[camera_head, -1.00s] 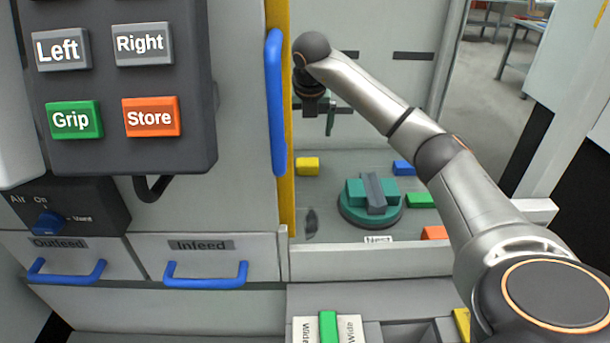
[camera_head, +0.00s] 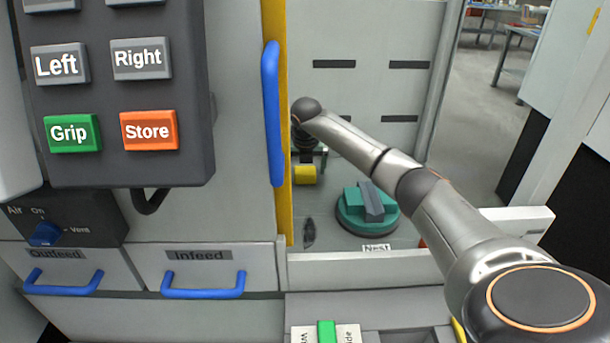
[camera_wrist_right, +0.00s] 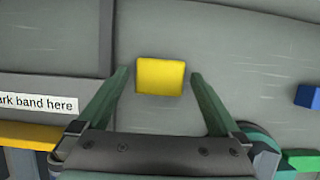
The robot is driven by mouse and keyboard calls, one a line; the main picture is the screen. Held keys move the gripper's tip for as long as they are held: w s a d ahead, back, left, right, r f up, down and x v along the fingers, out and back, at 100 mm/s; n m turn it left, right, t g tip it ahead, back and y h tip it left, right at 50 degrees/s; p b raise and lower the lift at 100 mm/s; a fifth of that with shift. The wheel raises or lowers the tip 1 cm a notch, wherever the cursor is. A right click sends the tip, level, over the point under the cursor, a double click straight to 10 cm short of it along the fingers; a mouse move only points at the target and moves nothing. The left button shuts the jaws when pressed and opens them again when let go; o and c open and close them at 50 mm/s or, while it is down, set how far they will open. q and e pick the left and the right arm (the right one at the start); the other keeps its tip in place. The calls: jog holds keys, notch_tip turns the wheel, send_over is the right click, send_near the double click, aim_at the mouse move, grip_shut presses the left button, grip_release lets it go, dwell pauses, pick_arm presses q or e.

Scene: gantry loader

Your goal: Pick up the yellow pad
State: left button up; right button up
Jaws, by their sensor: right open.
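The yellow pad (camera_head: 305,175) is a small block lying on the grey floor inside the machine, just right of the yellow door edge. In the right wrist view the yellow pad (camera_wrist_right: 160,76) lies ahead of and between the two green fingers. My right gripper (camera_head: 309,155) is directly above or just behind the pad in the head view, partly hidden by its own wrist. In the right wrist view my right gripper (camera_wrist_right: 161,82) is open and empty, with a gap on each side of the pad. My left gripper is not in view.
A round teal nest (camera_head: 367,217) with a dark bar stands right of the pad. Blue (camera_wrist_right: 308,96) and green (camera_wrist_right: 302,160) blocks lie to the right in the wrist view. The blue-handled yellow door edge (camera_head: 275,120) is close on the left.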

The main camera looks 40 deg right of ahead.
jog(key=shift+c, duration=0.4)
jog(key=c, duration=1.2)
